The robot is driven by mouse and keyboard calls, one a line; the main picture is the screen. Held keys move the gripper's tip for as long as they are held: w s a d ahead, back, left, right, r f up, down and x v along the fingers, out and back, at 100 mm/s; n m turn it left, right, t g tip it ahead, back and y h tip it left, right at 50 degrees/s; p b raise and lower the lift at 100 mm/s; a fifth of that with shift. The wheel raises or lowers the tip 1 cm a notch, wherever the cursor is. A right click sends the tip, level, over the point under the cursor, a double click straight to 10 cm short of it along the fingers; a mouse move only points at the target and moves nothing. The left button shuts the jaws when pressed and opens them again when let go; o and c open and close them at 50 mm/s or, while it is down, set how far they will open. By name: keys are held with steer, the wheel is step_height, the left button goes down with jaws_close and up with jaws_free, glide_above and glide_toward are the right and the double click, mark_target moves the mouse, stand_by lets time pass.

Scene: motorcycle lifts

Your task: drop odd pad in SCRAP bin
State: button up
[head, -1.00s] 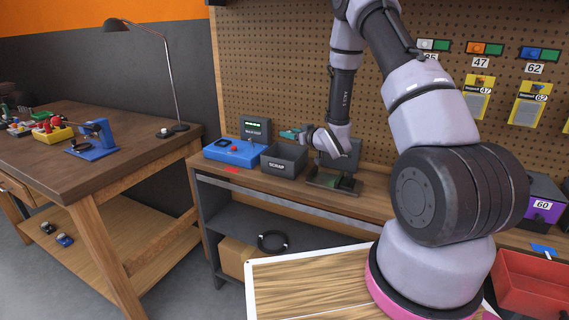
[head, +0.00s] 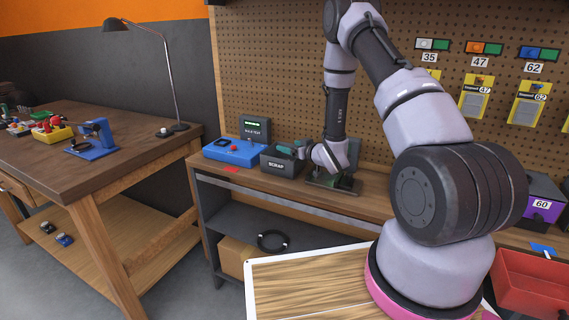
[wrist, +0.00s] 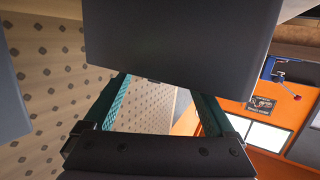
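The dark grey SCRAP bin (head: 274,165) stands on the workbench in the head view, right of the blue tester. My gripper (head: 291,150) is low at the bin's right rear, its teal fingers level with the rim. I cannot tell if the tips are inside. In the wrist view, my gripper's (wrist: 162,92) two teal fingers stand apart, with pegboard and orange wall showing between them. A large dark block covers the fingertips there; I cannot tell what it is. No pad is identifiable in either view, and whether one is held is hidden.
The blue tester (head: 234,153) with its green-lit display (head: 255,129) stands left of the bin. A dark stand (head: 333,183) is at the right, close under my arm. A pegboard (head: 280,60) rises behind. A red tray (head: 530,285) is at the lower right.

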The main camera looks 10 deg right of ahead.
steer(key=v, duration=1)
steer(key=shift+s+d+r, duration=0.1)
steer(key=shift+s+d, duration=0.05)
steer(key=shift+s, duration=0.2)
steer(key=s+d+r+m+g+h, duration=0.1)
steer(key=d+r+m+h, duration=0.2)
steer(key=r, duration=0.7)
steer(key=s+d+r+m+g+h, duration=0.1)
steer(key=d+r+m+g+h, duration=0.2)
steer(key=r, duration=0.8)
steer(key=s+a+r+m+g, duration=0.1)
steer(key=s+r, duration=0.3)
steer(key=s, duration=0.5)
steer(key=s+a+r+m+g+y, duration=0.1)
steer(key=s+r, duration=0.3)
steer(key=s, duration=0.5)
steer(key=s+a+r+m+g, duration=0.1)
steer(key=s+a+r, duration=0.2)
steer(key=s, duration=0.6)
steer(key=shift+r+y, duration=0.4)
steer(key=shift+r, duration=0.15)
steer(key=shift+a, duration=0.1)
steer(key=shift+c, duration=0.3)
